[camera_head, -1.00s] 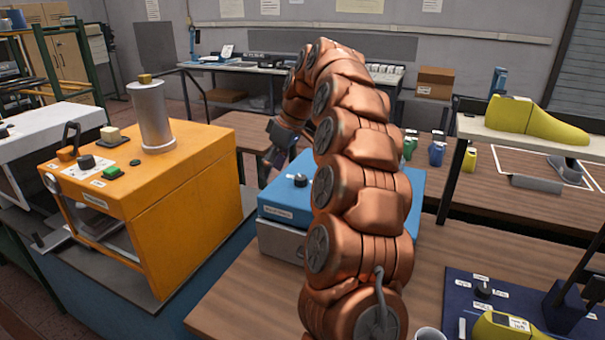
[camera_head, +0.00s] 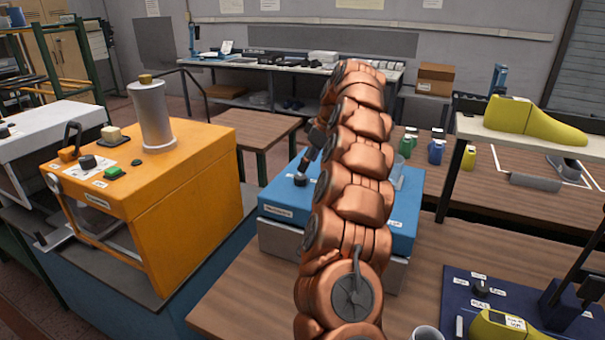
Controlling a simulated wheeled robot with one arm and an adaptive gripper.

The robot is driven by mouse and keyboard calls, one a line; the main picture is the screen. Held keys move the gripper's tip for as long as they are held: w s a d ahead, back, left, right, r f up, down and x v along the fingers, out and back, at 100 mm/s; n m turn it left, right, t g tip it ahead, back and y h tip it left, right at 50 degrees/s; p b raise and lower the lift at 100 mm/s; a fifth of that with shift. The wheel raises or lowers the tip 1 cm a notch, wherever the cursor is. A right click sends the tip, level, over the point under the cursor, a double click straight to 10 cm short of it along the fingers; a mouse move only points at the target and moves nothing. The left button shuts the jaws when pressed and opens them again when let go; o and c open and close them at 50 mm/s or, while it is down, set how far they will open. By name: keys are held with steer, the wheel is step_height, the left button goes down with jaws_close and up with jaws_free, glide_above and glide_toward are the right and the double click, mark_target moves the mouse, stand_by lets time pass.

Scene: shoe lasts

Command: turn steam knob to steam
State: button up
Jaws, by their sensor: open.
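A small dark knob (camera_head: 300,181) sits on top of the blue box (camera_head: 287,196), near its left front; the label on the box front is too small to read. My gripper (camera_head: 304,165) is dark and points down just above this knob. It is open, with its fingertips close to the knob; I cannot tell whether they touch it. My copper arm hides the middle of the blue box and part of the gripper. Other dark knobs are on the orange machine (camera_head: 88,162) and the navy panel (camera_head: 481,287). I cannot read which knob is for steam.
The orange machine (camera_head: 185,205) with a grey cylinder (camera_head: 152,115) stands left of the blue box. A cup (camera_head: 426,333) is near the front edge. A yellow shoe last (camera_head: 535,121) lies on a shelf at right. Wooden tabletop (camera_head: 240,300) is bare in front of the blue box.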

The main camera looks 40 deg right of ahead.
mark_target(301, 176)
steer(key=shift+p+x, duration=0.85)
steer(key=shift+x, duration=2)
steer(key=shift+r, duration=0.1)
steer(key=c, duration=1.2)
steer(key=shift+o, duration=0.3)
